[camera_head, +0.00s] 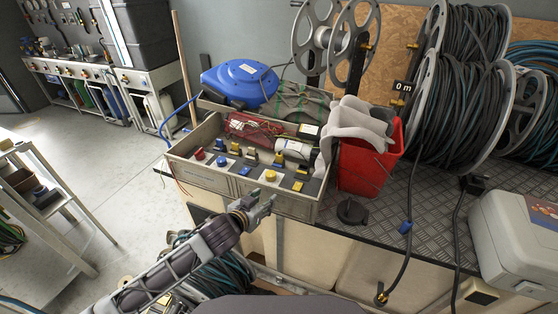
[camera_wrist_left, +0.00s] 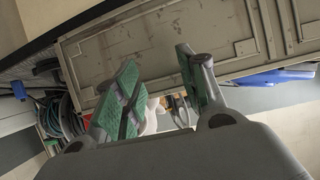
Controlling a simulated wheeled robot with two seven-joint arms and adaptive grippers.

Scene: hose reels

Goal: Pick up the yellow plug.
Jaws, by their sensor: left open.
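The yellow plug (camera_head: 271,175) is a small round-topped piece in the front right part of a grey open box (camera_head: 240,186) on the bench. It sits on a pale square in a row with a red plug (camera_head: 200,154) and a blue plug (camera_head: 222,160). My left gripper (camera_head: 260,199) is just in front of the box's front wall, below the yellow plug in the picture and apart from it. In the left wrist view its green-padded fingers (camera_wrist_left: 163,84) are spread and empty, facing a grey panelled wall of the box (camera_wrist_left: 150,48). My right gripper is not in view.
A red bucket (camera_head: 372,166) with grey cloth-like pieces stands right of the box. A blue hose reel (camera_head: 240,80) is behind it. Small yellow and blue pieces, a red bundle and a white cylinder lie in the box. Large cable reels (camera_head: 462,110) stand at the right.

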